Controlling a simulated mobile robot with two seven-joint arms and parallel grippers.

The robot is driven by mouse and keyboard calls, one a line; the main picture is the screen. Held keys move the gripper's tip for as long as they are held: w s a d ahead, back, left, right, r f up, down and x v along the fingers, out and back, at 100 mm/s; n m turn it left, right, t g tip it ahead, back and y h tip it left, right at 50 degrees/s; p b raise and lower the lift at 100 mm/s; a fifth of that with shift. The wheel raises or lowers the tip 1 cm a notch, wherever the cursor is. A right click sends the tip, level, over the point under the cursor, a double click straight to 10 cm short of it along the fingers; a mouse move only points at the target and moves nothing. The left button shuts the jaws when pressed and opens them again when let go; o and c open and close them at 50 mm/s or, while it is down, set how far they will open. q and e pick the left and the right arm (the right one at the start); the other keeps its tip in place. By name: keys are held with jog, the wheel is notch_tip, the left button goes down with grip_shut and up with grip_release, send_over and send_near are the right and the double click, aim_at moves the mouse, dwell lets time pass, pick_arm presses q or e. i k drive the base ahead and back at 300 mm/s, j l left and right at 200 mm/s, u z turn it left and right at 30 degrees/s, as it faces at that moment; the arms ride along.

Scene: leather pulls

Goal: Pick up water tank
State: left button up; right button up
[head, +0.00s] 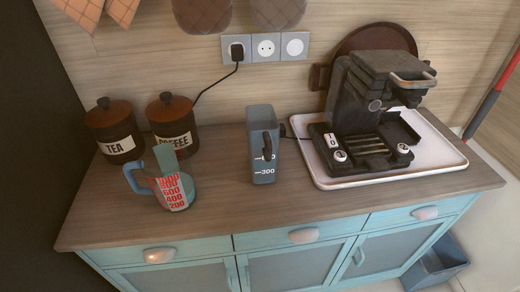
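A tall, narrow grey-blue tank (262,140), which looks like the water tank, stands upright on the wooden counter. It has a dark handle on its front and white level marks with "300" near its base. It is in the middle of the head view, left of the coffee machine (370,105) and apart from the measuring jug. Neither of my grippers is in view, so I cannot see their state.
A measuring jug (165,182) with red numbers stands to the left. TEA (113,132) and COFFEE (173,124) jars stand behind it. The coffee machine sits on a white tray (322,180). A black cord runs from the wall socket (237,49). The counter front (235,220) is clear.

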aim_at(262, 127)
jog(key=z, duration=1.6)
jog(key=k+z, duration=0.2)
jog(key=k+l, duration=0.1)
jog(key=k, duration=0.35)
